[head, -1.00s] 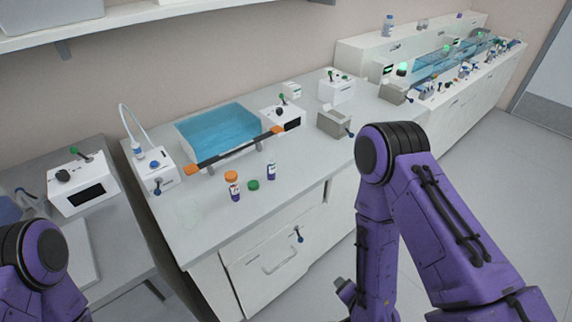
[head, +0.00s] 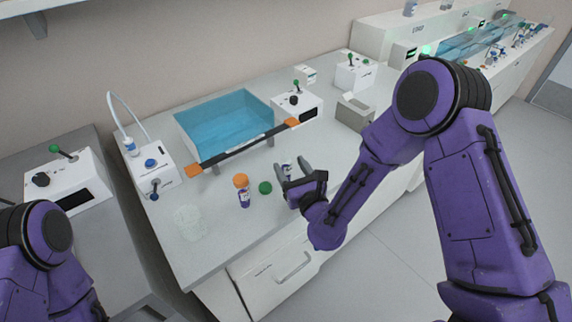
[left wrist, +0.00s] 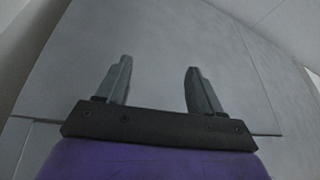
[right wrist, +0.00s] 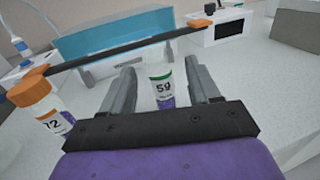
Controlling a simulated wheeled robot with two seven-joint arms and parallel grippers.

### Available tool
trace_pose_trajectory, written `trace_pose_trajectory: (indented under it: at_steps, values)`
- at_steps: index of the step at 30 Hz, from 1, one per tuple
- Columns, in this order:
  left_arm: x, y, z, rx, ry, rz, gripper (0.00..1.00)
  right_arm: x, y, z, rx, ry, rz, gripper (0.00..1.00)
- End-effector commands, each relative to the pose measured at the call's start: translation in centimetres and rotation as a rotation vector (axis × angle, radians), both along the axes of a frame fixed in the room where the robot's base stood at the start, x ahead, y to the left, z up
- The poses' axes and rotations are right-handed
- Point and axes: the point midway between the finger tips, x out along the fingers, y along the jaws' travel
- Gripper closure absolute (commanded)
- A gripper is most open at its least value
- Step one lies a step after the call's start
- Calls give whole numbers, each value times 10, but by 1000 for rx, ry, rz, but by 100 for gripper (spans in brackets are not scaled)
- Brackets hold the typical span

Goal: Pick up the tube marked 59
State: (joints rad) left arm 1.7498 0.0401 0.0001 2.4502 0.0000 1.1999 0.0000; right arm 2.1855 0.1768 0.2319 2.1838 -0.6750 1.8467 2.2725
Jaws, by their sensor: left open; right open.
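The tube marked 59 (right wrist: 162,86) stands upright on the counter. It has a white label with black digits, a green band and a purple lower part. In the right wrist view it shows between the two fingers of my open right gripper (right wrist: 160,85). In the head view my right gripper (head: 292,172) is at the tube (head: 287,167), which is partly hidden by the fingers. I cannot tell whether the fingers touch it. My left gripper (left wrist: 155,85) is open and empty, over a plain grey surface.
An orange-capped tube marked 72 (right wrist: 40,105) stands left of the right gripper. A green cap (head: 265,187) lies between the tubes. A blue water bath (head: 222,125) with a black, orange-ended bar (head: 243,148) is behind. A grey block (head: 355,113) stands farther right.

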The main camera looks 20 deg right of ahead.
Motion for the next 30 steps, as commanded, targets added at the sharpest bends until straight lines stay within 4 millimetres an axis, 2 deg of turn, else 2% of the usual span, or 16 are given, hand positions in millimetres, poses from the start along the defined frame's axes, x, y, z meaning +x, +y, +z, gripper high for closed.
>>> trace_pose_trajectory:
  at_steps: [1, 5, 12, 14, 15, 17, 18, 26, 30]
  values:
    - [0, 0, 9, 0, 0, 0, 33, 10, 2, 3, -4, -1, 2, 39]
    - [0, 0, 12, 0, 0, 0, 33, 27, 4, 1, -2, 0, 2, 39]
    - [0, 0, 11, 0, 0, 0, 33, 31, 4, -2, -2, 2, 3, 39]
    - [0, 0, 11, 0, 0, 0, 33, 30, 4, -2, -2, 2, 3, 55]
    - [0, 0, 11, 0, 0, 0, 33, 30, 4, -2, -2, 2, 3, 68]
    - [0, 0, 11, 0, 0, 0, 33, 30, 4, -2, -2, 2, 3, 88]
    - [0, 0, 11, 0, 0, 0, 33, 30, 4, -2, -2, 2, 3, 92]
    - [0, 0, 10, 0, 0, 0, 33, 30, 4, -1, -2, 2, 2, 93]
    - [0, 0, 8, 0, 0, 0, 33, 31, 4, 8, 1, -1, 0, 93]
